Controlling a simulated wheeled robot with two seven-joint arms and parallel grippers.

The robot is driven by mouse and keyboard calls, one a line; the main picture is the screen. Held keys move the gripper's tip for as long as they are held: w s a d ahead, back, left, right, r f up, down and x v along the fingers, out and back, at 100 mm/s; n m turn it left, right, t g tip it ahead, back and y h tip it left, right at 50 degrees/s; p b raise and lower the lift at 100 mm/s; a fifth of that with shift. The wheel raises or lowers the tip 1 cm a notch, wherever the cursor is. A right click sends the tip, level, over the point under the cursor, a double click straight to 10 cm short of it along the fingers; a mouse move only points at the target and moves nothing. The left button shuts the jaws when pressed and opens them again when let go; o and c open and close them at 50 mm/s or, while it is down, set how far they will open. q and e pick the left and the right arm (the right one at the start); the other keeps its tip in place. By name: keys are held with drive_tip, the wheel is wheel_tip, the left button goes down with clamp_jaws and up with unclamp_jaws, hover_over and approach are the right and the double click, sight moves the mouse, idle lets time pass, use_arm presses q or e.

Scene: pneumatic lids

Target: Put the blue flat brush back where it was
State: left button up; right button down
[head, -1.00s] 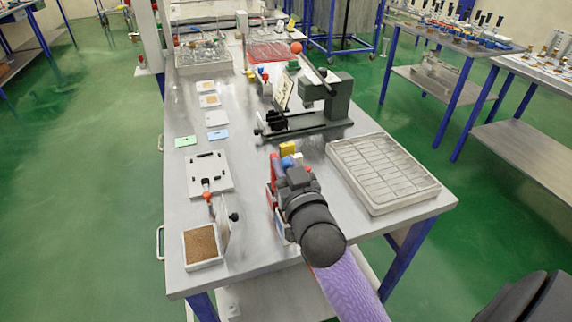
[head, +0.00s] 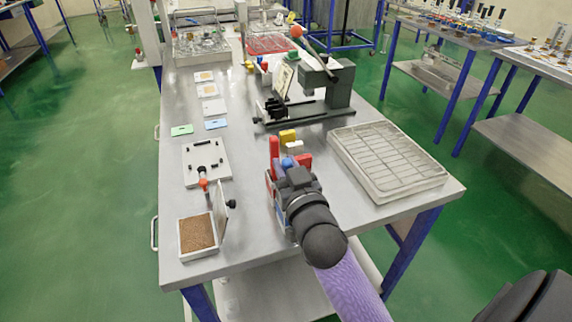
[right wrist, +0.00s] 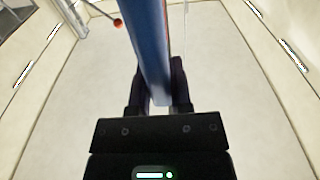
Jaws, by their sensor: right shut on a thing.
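My right gripper (right wrist: 158,88) is shut on the blue flat brush (right wrist: 150,45), whose long blue side fills the upper middle of the right wrist view. In the head view the right gripper (head: 290,170) is over the near middle of the table, with a small blue part of the brush (head: 287,163) showing at its tip. Red, yellow (head: 287,136) and white (head: 295,147) pieces show just beyond it. A partly hidden red and blue item (head: 272,192) shows at the gripper's left. The brush's lower end and its original place cannot be made out. My left gripper is not in view.
A grey-green press (head: 325,100) with a red-ball lever stands beyond the gripper. A white gridded tray (head: 388,160) lies to the right. A white box with brown filling (head: 197,233) and a white plate (head: 207,165) lie to the left. Bare tabletop lies between.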

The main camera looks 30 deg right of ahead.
drive_tip(key=shift+f, duration=0.3)
drive_tip(key=shift+c, duration=2.3)
unclamp_jaws()
